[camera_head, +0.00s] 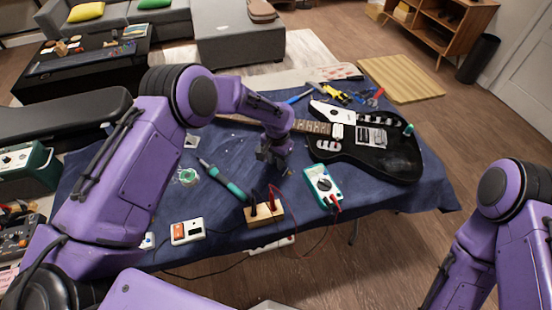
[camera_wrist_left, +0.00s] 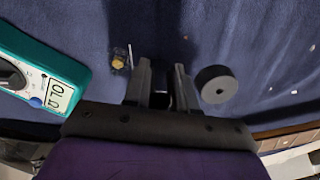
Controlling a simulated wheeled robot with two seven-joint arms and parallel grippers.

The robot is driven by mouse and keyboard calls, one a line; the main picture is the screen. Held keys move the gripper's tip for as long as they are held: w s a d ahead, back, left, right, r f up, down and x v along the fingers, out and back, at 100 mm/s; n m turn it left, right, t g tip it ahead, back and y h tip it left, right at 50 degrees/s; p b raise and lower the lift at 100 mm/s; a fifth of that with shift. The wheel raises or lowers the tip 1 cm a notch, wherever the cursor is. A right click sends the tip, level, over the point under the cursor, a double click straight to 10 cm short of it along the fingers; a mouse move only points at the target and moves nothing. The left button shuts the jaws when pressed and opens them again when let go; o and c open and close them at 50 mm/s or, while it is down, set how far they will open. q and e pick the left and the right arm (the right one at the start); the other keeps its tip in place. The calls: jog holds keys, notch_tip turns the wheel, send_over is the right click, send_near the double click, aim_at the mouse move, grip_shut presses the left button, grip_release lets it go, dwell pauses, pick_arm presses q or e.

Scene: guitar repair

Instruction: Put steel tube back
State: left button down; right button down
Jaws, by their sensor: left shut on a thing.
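A grey round piece (camera_wrist_left: 215,84) with a dark centre is just right of the fingers in that view. I cannot make out a steel tube elsewhere. My right arm is at the lower right; its gripper is out of view.
A black guitar (camera_head: 378,155) lies on the blue-clothed table (camera_head: 350,225). A multimeter (camera_head: 323,187), a wooden block (camera_head: 264,216) with red and black pieces, a teal-handled tool (camera_head: 225,181) and a white-and-orange device (camera_head: 187,231) lie around the gripper. Red and black leads trail nearby.

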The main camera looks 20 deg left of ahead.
pick_arm(q)
jog(key=shift+w+f, duration=0.1)
jog(key=shift+f, duration=0.2)
jog(key=shift+f, duration=0.2)
jog(key=c, duration=0.9)
grip_release()
jog(key=shift+r, duration=0.7)
notch_tip(320, 180, up, 11)
jog(key=shift+r+b, duration=0.1)
jog(key=shift+b, duration=0.75)
